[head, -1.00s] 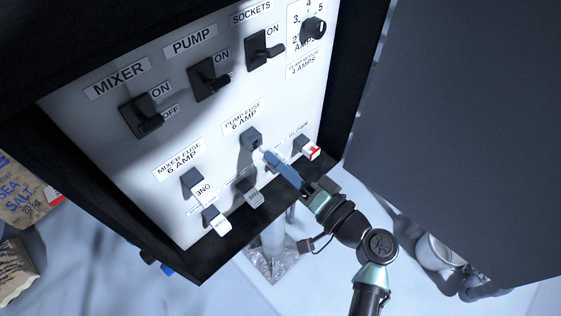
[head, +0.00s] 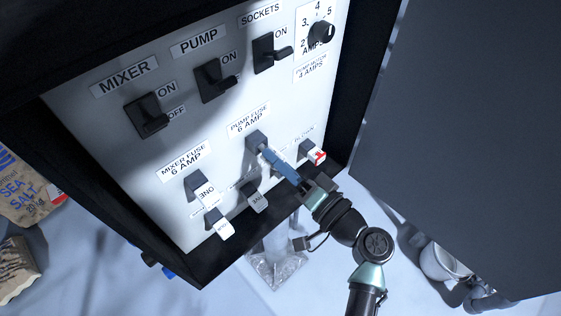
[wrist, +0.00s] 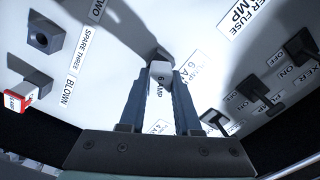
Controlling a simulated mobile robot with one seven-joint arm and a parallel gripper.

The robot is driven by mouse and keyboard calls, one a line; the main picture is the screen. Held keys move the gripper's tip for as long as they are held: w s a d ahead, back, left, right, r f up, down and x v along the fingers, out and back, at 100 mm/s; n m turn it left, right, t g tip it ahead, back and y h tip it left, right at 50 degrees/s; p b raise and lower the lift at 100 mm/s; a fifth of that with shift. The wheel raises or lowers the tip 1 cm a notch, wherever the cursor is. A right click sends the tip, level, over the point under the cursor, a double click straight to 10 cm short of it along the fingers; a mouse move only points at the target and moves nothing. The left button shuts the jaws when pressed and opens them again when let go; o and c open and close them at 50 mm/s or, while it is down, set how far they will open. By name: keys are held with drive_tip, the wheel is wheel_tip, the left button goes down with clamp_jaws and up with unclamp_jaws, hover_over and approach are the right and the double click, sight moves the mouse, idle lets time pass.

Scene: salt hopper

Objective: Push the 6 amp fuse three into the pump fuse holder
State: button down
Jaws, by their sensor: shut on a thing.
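The pump fuse holder (head: 256,139) is a dark block under the "PUMP FUSE 6 AMP" label on the white panel. My gripper (head: 269,153) points at it from the lower right, its blue-grey fingers shut on a pale fuse. In the wrist view the fuse (wrist: 160,78) reads "6 AMP" and sits between the fingertips (wrist: 160,88). The holder (wrist: 158,54) shows just behind the fuse, in line with it. The fuse's front end is hidden, so I cannot tell how deep it sits in the holder. An empty holder (wrist: 43,34) stands beside the "SPARE THREE" label.
The mixer fuse holder (head: 195,184) is left of my gripper. White spare fuses (head: 219,225) and a red-marked blown fuse (head: 316,154) stick out nearby. Switches (head: 215,82) line the panel above. The dark cabinet frame (head: 240,253) and a large grey panel (head: 470,140) border the space.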

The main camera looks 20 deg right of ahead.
drive_tip(key=shift+b+x, duration=0.35)
drive_tip(key=shift+x, duration=0.4)
drive_tip(key=shift+c, duration=0.2)
unclamp_jaws()
idle(0.6)
drive_tip(key=v, duration=0.6)
idle(0.8)
idle(0.4)
drive_tip(key=b+v, duration=0.4)
drive_tip(key=v, duration=0.9)
drive_tip(key=shift+b, duration=0.35)
